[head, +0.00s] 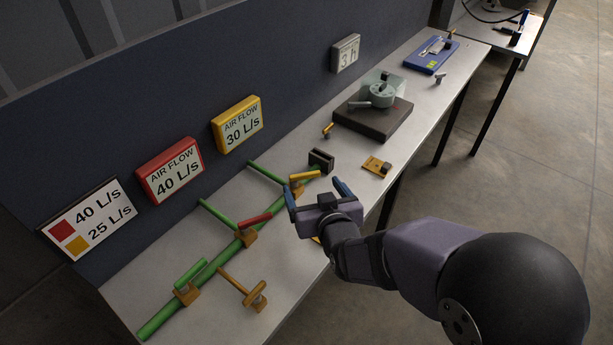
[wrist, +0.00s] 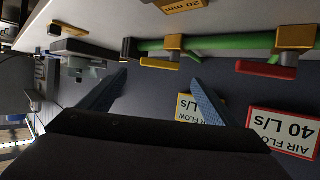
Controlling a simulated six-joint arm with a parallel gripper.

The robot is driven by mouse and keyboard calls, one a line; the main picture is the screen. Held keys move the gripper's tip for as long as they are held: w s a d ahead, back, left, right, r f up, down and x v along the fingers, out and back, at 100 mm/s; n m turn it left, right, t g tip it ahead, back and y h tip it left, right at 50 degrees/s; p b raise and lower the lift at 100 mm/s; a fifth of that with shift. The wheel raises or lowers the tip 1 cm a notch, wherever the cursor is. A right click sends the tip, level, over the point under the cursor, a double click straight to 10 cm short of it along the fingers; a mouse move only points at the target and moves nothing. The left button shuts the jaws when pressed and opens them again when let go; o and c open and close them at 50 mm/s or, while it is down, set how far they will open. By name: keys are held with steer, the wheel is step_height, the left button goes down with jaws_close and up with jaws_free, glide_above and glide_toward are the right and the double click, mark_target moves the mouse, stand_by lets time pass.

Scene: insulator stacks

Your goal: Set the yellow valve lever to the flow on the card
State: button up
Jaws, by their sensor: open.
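The card (head: 88,218) on the wall shows a red square with 40 L/s and a yellow square with 25 L/s. The yellow display (head: 237,124) reads AIR FLOW 30 L/s; the red display (head: 170,170) reads 40 L/s. The yellow valve lever (head: 304,176) is at the far end of the green pipe, roughly along it. In the wrist view the yellow lever (wrist: 160,64) appears between the fingertips, apart from them. My gripper (head: 316,191) is open and empty beside that valve. Its fingers also show in the wrist view (wrist: 159,80).
A red lever (head: 255,219) and a green lever (head: 190,273) sit on the same green pipe (head: 218,262). An orange T-shaped piece (head: 243,288) lies on the near bench. A dark block (head: 321,160) stands just past the yellow valve. A dark base with a grey-green device (head: 381,95) is farther back.

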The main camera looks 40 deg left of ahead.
mark_target(305, 174)
steer(key=shift+p+x, duration=0.9)
steer(key=shift+x, duration=2.75)
steer(key=shift+r, duration=0.1)
steer(key=shift+c, duration=0.4)
steer(key=c, duration=1.4)
